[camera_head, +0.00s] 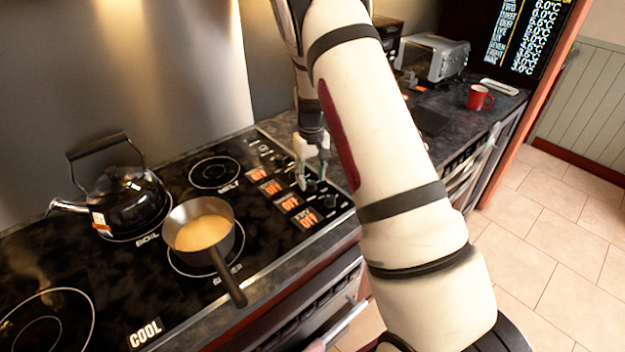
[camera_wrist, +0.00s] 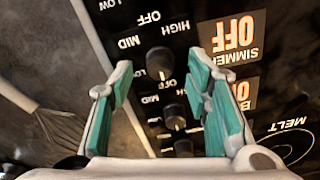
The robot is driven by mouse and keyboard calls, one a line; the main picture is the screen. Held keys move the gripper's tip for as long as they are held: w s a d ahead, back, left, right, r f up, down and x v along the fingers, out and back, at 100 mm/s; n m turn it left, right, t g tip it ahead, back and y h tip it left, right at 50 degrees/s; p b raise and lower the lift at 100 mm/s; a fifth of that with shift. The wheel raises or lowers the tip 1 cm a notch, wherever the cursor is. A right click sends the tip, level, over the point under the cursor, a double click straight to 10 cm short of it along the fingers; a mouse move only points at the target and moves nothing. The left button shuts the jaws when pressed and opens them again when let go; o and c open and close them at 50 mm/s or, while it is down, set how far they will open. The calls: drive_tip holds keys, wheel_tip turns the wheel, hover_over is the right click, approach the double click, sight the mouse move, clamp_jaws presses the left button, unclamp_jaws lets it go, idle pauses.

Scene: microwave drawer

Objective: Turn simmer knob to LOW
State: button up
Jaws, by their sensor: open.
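My gripper (camera_head: 312,181) reaches down over the stove's control strip. In the wrist view its green-padded fingers (camera_wrist: 161,62) are open, one on each side of a black knob (camera_wrist: 160,63). The fingers look apart from the knob; whether they touch it, I cannot tell. A lit display reading SIMMER OFF (camera_wrist: 232,35) is up and right of this knob. LOW, MID, HIGH and OFF labels are printed around the strip. Which knob belongs to the simmer display is not fully clear. A second knob (camera_wrist: 174,116) sits just below, between the finger bases.
A saucepan with yellowish contents (camera_head: 202,232) and a black kettle (camera_head: 127,200) stand on burners left of the controls. Several lit OFF displays (camera_head: 271,187) line the strip. A toaster (camera_head: 433,58) and red mug (camera_head: 479,97) are on the counter behind.

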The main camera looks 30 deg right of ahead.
drive_tip(key=shift+f, duration=1)
clamp_jaws()
